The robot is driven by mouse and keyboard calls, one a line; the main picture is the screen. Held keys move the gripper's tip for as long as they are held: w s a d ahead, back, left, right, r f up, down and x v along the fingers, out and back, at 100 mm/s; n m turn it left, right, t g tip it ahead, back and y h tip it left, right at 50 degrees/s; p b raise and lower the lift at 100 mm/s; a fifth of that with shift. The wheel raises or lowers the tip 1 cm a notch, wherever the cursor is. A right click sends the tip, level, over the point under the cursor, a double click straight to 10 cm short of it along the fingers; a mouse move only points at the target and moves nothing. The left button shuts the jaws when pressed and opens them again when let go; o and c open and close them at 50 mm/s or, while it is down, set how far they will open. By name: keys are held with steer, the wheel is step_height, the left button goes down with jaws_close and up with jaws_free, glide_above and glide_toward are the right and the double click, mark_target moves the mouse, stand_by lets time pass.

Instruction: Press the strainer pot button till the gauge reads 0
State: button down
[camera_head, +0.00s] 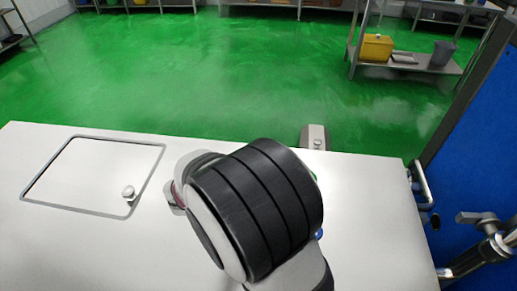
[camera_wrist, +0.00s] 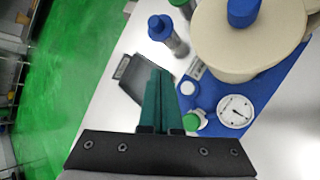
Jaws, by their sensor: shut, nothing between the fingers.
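In the wrist view, a cream round pot (camera_wrist: 245,45) with a blue knob (camera_wrist: 243,12) stands on a blue mat (camera_wrist: 262,88). A white round gauge (camera_wrist: 236,111) with a dark needle is on the mat's near part; its reading is too small to tell. A green button-like cap (camera_wrist: 192,122) on a white base is just left of the gauge. My gripper (camera_wrist: 160,73) has green fingers, shut and empty, left of these pieces and apart from the gauge. In the head view my arm hides this area.
A blue-capped grey bottle (camera_wrist: 172,40) stands left of the pot. A grey box (camera_head: 315,137) sits at the white table's (camera_head: 375,215) far edge. A square hatch (camera_head: 95,175) with a knob is at left. A tap-like fitting (camera_head: 490,240) stands at right by a blue panel (camera_head: 485,130).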

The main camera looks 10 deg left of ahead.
steer(key=shift+a+f, duration=0.2)
steer(key=shift+a, duration=0.1)
steer(key=shift+f, duration=4.4)
steer(key=shift+f, duration=0.1)
steer(key=shift+f, duration=0.3)
steer(key=shift+f, duration=0.45)
steer(key=shift+r, duration=0.1)
steer(key=shift+d+r, duration=0.1)
steer(key=shift+r, duration=0.65)
